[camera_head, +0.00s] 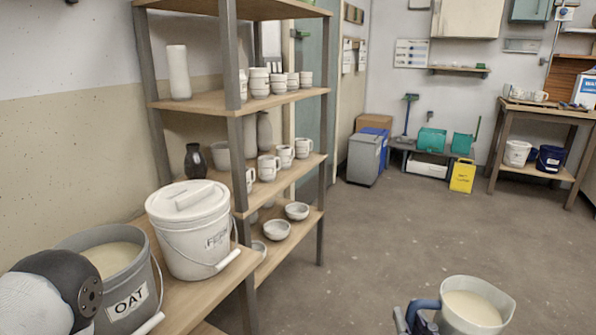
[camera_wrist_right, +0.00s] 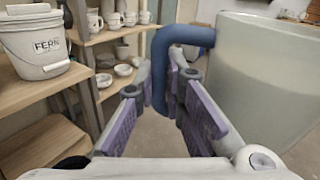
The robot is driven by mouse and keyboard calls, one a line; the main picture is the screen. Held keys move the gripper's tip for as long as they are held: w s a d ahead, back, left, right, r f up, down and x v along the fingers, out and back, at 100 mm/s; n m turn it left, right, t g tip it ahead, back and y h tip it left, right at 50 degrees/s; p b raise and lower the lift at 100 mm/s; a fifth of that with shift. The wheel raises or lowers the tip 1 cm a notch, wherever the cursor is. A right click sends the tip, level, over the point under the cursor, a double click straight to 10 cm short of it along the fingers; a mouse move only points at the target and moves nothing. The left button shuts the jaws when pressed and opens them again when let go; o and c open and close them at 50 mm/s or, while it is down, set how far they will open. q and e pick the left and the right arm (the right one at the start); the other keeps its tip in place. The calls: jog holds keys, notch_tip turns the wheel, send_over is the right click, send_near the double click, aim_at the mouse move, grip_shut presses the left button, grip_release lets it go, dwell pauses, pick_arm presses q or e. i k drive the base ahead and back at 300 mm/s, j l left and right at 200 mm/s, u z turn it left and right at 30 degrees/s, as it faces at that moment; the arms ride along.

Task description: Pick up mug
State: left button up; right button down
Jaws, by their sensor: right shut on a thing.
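The mug (camera_head: 472,304) is in the head view at the lower right. It has a pale body, a blue handle and a cream-coloured surface inside. In the right wrist view its body (camera_wrist_right: 262,75) fills the upper right and the blue handle (camera_wrist_right: 180,36) hangs down between the fingers. My right gripper (camera_head: 409,319) is shut on the blue handle, left of the mug's body. The mug looks upright, with only floor visible around it. In the right wrist view the purple-padded fingers (camera_wrist_right: 158,88) stand either side of the handle. My left gripper is out of view.
A grey OAT bucket (camera_head: 128,297) and a lidded white FERN bucket (camera_head: 195,245) stand on a wooden bench (camera_head: 195,300) at left. Behind them is a shelf rack (camera_head: 205,100) with cups and bowls. Open floor (camera_head: 400,225) lies beyond the mug. A worktable (camera_head: 545,115) stands back right.

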aim_at(285, 153)
jog(key=i+l+z, duration=0.3)
jog(key=i, duration=0.15)
jog(key=i+z, duration=0.3)
jog(key=i, duration=0.2)
jog(key=i+z, duration=0.2)
jog(key=i, duration=1.2)
jog(key=i+l+u, duration=0.1)
jog(key=i+u, duration=0.15)
jog(key=i+l+u, duration=0.25)
jog(key=i, duration=0.25)
jog(key=i+l+u, duration=0.1)
jog(key=i+u, duration=0.15)
jog(key=i+l+u, duration=0.15)
jog(key=u, duration=0.25)
jog(key=i+l+u, duration=0.25)
jog(key=u, duration=0.15)
jog(key=i+l+u, duration=0.2)
jog(key=u, duration=0.25)
jog(key=i+l+u, duration=0.1)
jog(key=l+u, duration=0.7)
